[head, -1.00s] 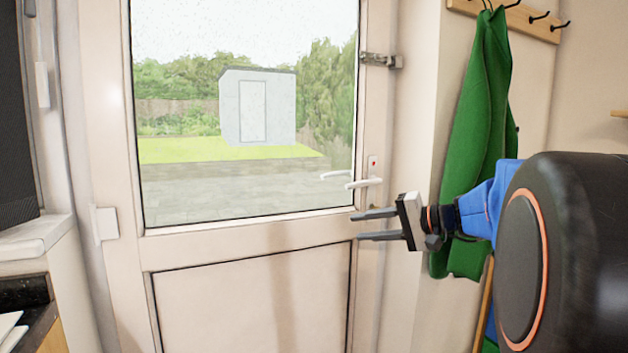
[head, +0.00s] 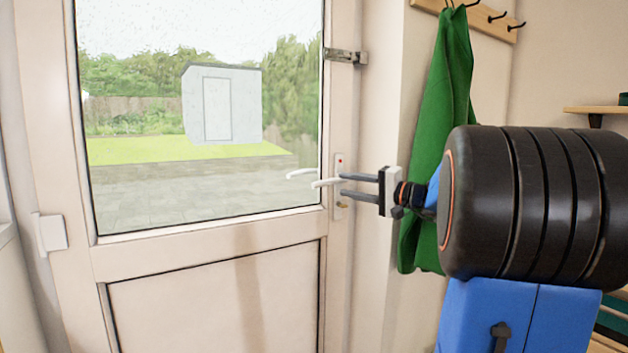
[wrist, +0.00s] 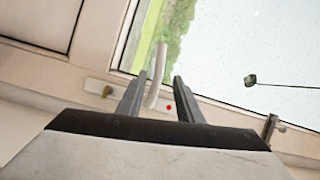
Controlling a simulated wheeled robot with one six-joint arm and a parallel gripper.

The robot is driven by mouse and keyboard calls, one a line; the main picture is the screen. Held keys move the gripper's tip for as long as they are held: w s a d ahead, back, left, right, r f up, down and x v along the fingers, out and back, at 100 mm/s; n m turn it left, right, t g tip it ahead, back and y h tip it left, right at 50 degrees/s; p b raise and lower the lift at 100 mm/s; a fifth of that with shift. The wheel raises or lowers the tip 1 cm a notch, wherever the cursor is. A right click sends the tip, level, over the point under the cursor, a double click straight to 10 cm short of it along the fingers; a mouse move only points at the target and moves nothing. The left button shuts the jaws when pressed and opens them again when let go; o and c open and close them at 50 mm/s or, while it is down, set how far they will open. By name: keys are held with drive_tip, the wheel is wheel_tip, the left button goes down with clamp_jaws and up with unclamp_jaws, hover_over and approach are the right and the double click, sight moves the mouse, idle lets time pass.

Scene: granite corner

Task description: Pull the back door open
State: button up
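The back door (head: 215,250) is white with a large glass pane and looks closed in its frame. Its white lever handle (head: 325,183) is at the right edge on a plate with a red dot; a second lever shows through the glass. My gripper (head: 341,185) is level with the handle, coming from the right. In the wrist view the handle (wrist: 156,72) stands between the two spread fingers of my gripper (wrist: 158,80), with a gap on each side. The fingers are open, and I see no clear contact.
A metal bolt (head: 345,56) sits on the door's upper right edge; whether it is engaged is unclear. A green coat (head: 440,150) hangs from a hook rail (head: 470,14) right of the door, close behind my arm. A white hinge (head: 52,232) is on the door's left side.

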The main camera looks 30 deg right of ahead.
sight(318, 180)
drive_tip(key=x, duration=1.1)
drive_tip(key=shift+w+a, duration=0.1)
drive_tip(key=shift+w, duration=0.05)
clamp_jaws()
